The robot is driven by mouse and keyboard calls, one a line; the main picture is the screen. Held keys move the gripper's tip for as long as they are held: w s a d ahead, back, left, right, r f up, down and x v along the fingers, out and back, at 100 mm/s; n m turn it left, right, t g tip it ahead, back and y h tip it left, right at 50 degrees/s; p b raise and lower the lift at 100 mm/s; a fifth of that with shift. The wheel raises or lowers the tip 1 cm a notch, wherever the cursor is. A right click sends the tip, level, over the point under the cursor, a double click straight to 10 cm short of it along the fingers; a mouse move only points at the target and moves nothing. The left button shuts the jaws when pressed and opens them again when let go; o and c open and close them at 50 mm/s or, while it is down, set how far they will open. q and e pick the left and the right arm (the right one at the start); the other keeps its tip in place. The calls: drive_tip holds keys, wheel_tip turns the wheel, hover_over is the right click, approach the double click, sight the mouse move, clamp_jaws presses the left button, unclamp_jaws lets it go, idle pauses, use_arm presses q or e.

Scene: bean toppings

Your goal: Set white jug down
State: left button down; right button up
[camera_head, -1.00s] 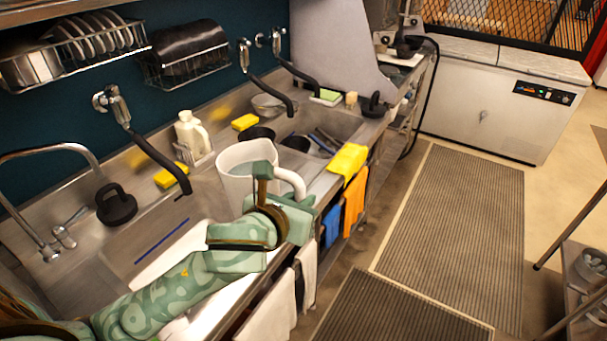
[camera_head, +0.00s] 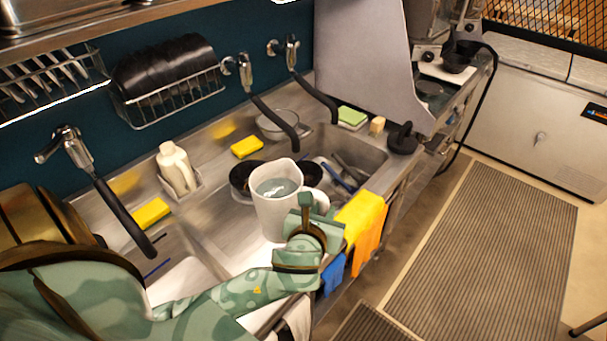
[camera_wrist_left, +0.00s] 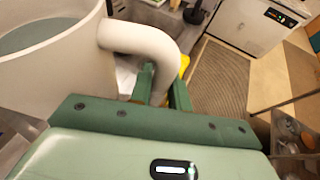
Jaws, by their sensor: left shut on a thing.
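The white jug (camera_head: 272,213) stands upright over the steel sink counter, with greyish liquid or a grey interior showing at its open top. My left gripper (camera_head: 306,206) is at the jug's right side, shut on its handle. In the left wrist view the jug (camera_wrist_left: 60,75) fills the left side, and its curved handle (camera_wrist_left: 150,42) runs down between the green fingers of my left gripper (camera_wrist_left: 160,88). Whether the jug's base touches the surface is hidden by my arm. My right gripper is not in view.
Dark bowls (camera_head: 243,180) and a sink basin with utensils lie just behind and right of the jug. A yellow cloth (camera_head: 360,215) hangs over the counter's front edge. A white bottle (camera_head: 176,168) and yellow sponges (camera_head: 246,147) stand along the back. Black faucet hoses hang above the sink.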

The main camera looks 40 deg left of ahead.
use_arm(q)
drive_tip(key=w+a+f+b, duration=0.1)
drive_tip(key=w+f, duration=0.2)
drive_tip(key=f, duration=0.1)
drive_tip(key=w+a+f+b, duration=0.2)
drive_tip(key=w+f, duration=0.2)
drive_tip(key=w+a+f+b, duration=0.1)
drive_tip(key=w+f+b, duration=0.1)
drive_tip(key=w+f, duration=0.2)
drive_tip(key=shift+w+a+f, duration=0.1)
drive_tip(key=shift+w+a, duration=0.15)
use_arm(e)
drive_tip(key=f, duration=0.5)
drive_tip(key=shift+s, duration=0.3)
use_arm(q)
drive_tip(key=c, duration=1.4)
unclamp_jaws()
drive_tip(key=shift+o, duration=0.4)
drive_tip(key=shift+s, duration=0.1)
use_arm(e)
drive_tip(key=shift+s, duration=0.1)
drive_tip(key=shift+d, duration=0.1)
